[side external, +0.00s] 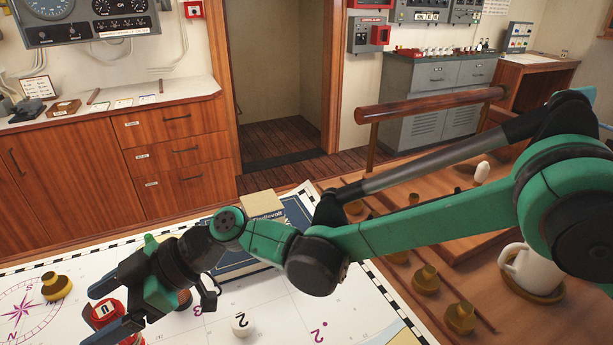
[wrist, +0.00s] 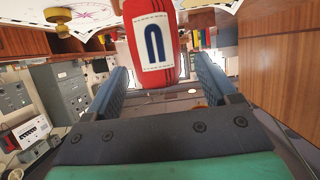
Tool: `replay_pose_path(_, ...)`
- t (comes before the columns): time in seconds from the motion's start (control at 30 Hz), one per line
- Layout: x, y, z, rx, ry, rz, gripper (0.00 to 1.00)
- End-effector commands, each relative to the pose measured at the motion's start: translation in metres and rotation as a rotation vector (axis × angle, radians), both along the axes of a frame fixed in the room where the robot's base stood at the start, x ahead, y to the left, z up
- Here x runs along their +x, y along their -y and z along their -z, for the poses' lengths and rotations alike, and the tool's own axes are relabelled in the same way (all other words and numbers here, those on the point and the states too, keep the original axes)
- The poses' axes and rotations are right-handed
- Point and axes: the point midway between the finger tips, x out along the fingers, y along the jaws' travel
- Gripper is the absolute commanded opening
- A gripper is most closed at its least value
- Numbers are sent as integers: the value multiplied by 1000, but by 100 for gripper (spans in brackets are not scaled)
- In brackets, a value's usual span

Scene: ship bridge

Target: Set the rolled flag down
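The rolled flag (wrist: 155,45) is a red roll with a white, stitched patch bearing a dark blue letter. In the wrist view it comes down from the top edge, between my gripper's two blue-grey fingers (wrist: 160,62). A narrow gap shows on each side of it, so the fingers look open around it. In the side external view the flag (side external: 105,311) is at the lower left, between the fingers of my gripper (side external: 99,312), low over the white chart (side external: 275,300). The fingers partly hide it, and its contact with the chart cannot be seen.
A brass weight (side external: 56,287) sits on the chart at far left. A white, numbered piece (side external: 242,324) and a dark blue book (side external: 238,262) are right of my gripper. Several brass pieces and a white mug (side external: 526,266) stand on the wooden table at right.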

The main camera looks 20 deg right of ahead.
Motion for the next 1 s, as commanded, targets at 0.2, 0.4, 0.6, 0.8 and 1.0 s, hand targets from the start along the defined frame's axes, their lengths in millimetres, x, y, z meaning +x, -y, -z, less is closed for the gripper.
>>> replay_pose_path(0.2, 0, 0, -2, 0, 0, 0, 80)
replay_pose_path(0.4, 1, 21, -13, 0, -1, 3, 80)
replay_pose_path(0.6, 1, 63, -29, 0, -1, 6, 80)
replay_pose_path(0.8, 1, 97, -44, 0, 0, 3, 80)
replay_pose_path(1.0, 1, 116, -51, -16, -12, 23, 80)
